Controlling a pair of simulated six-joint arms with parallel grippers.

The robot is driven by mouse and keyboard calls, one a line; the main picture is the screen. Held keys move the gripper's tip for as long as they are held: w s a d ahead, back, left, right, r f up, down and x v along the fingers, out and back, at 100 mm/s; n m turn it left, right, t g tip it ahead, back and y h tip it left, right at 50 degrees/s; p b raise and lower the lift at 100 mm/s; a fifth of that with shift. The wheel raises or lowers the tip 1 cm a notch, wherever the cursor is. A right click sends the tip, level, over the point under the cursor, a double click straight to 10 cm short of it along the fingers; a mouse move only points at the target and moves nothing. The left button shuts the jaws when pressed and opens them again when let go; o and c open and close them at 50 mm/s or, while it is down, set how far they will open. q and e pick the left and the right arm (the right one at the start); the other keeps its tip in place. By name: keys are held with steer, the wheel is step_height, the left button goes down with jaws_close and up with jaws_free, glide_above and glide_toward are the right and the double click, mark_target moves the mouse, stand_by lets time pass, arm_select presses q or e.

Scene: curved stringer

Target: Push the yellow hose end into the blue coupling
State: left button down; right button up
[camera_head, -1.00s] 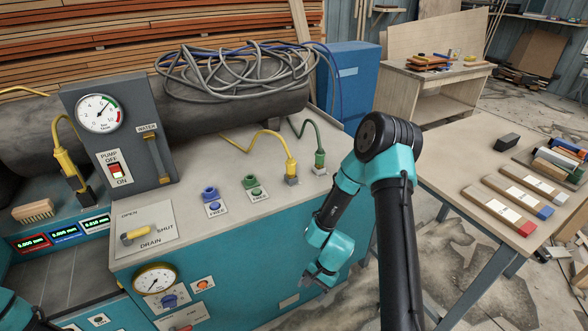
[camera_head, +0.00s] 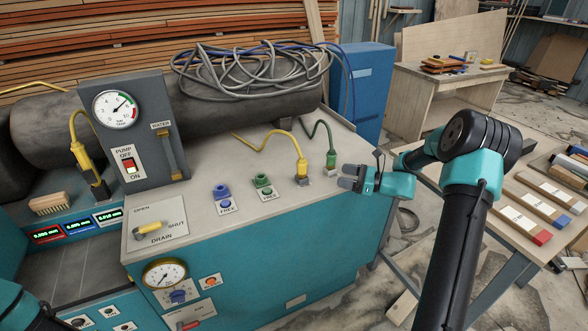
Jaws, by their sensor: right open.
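The yellow hose end (camera_head: 301,166) stands upright in a grey holder (camera_head: 303,181) on the bench top; its hose bends away to the left and back. The blue coupling (camera_head: 222,194) stands empty on a plate marked FREE, left of the hose end and nearer the front edge. My right gripper (camera_head: 347,177) is open and empty, its fingers pointing left, a little to the right of the yellow hose end and apart from it. Only a teal part of my left arm shows at the lower left corner; its gripper is not in view.
A green coupling (camera_head: 262,184) stands between the blue coupling and the yellow hose end. A green hose end (camera_head: 331,157) stands close behind my right gripper. A gauge panel (camera_head: 145,130) rises at the left. The bench top in front of the hose ends is clear.

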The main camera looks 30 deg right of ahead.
mark_target(302, 170)
stand_by(0.3)
steer(key=x, duration=1.2)
steer(key=shift+w+a, duration=0.1)
steer(key=shift+x, duration=2.55)
steer(key=c, duration=1.1)
